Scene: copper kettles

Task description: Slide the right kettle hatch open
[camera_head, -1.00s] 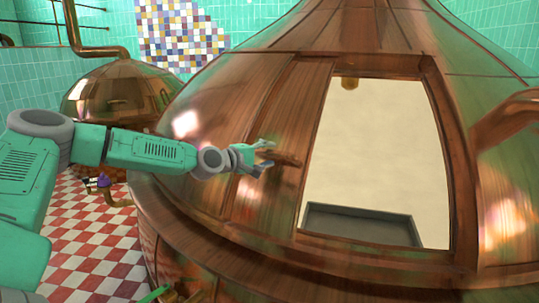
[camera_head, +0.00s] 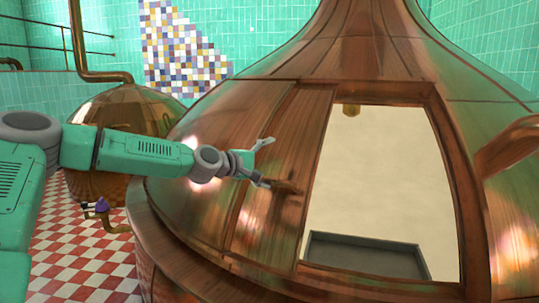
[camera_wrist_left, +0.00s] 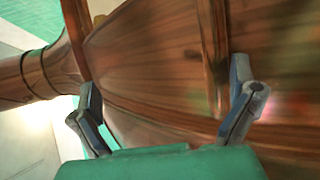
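The large copper kettle (camera_head: 215,130) fills the middle and right of the head view. Its hatch panel (camera_head: 306,122) sits at the left of the frame, and a wide opening (camera_head: 375,180) shows the pale inside. A short copper handle (camera_head: 287,187) sticks out from the panel. My left gripper (camera_head: 264,163) is spread wide with nothing between its fingers. Its lower finger is near the handle; I cannot tell whether they touch. The left wrist view shows the open fingers (camera_wrist_left: 165,105) in front of copper surfaces. My right gripper is out of view.
A smaller copper kettle (camera_head: 130,110) with a pipe stands behind my left arm. A curved copper bar (camera_head: 510,145) is at the right. A grey tray-like box (camera_head: 365,255) shows inside the opening. Red and white checkered floor (camera_head: 75,250) lies at lower left.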

